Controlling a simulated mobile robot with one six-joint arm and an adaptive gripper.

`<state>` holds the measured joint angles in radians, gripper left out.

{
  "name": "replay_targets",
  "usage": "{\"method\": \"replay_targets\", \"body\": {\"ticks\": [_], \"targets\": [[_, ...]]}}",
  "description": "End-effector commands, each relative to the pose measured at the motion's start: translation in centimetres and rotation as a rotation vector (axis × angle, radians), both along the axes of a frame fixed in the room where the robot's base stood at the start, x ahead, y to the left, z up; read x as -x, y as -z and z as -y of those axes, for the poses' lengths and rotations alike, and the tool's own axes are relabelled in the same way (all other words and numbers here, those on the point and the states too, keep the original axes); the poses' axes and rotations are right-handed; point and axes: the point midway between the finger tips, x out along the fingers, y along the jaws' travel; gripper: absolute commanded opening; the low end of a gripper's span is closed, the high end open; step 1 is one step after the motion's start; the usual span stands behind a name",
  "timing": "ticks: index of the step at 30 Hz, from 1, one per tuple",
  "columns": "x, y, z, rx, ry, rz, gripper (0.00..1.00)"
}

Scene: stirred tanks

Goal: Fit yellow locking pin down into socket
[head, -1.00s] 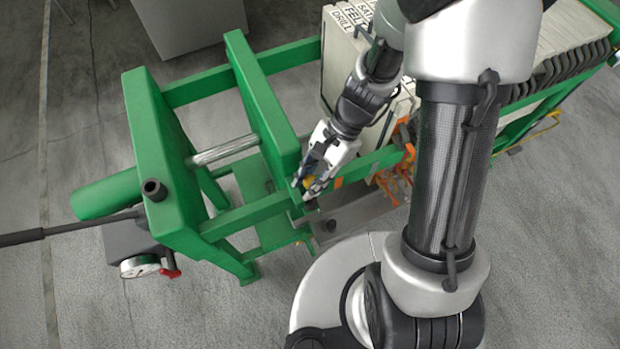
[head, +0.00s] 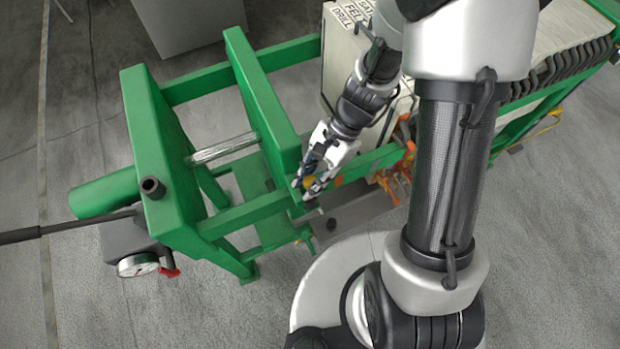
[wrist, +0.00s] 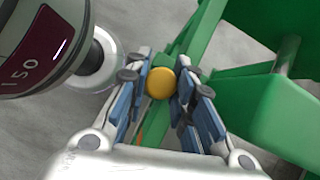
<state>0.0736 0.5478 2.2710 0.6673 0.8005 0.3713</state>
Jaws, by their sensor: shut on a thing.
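The yellow locking pin shows in the wrist view as a round yellow head (wrist: 160,83) between the two blue-padded fingers. My gripper (wrist: 161,85) is shut on it. In the head view my gripper (head: 306,190) points down beside the near end of the green crosswise beam (head: 282,130), and only a trace of yellow shows at its fingers. The pin's shaft is hidden below its head. I cannot make out the socket, nor tell whether the pin's lower end is inside it.
A green press frame (head: 165,175) stands left of my gripper, with a steel rod (head: 222,149). A gauge (head: 138,264) and a dark lever (head: 70,228) are at lower left. Pale filter plates (head: 340,65) stand behind the gripper. A grey trough (head: 350,215) lies below right.

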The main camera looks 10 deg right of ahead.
Motion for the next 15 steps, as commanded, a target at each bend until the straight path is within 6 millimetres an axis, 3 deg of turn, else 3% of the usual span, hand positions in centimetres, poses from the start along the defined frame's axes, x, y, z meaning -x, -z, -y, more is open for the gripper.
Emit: {"method": "replay_targets", "body": {"ticks": [15], "targets": [[0.0,1.4,0.0,0.000,0.000,0.000,0.00]]}}
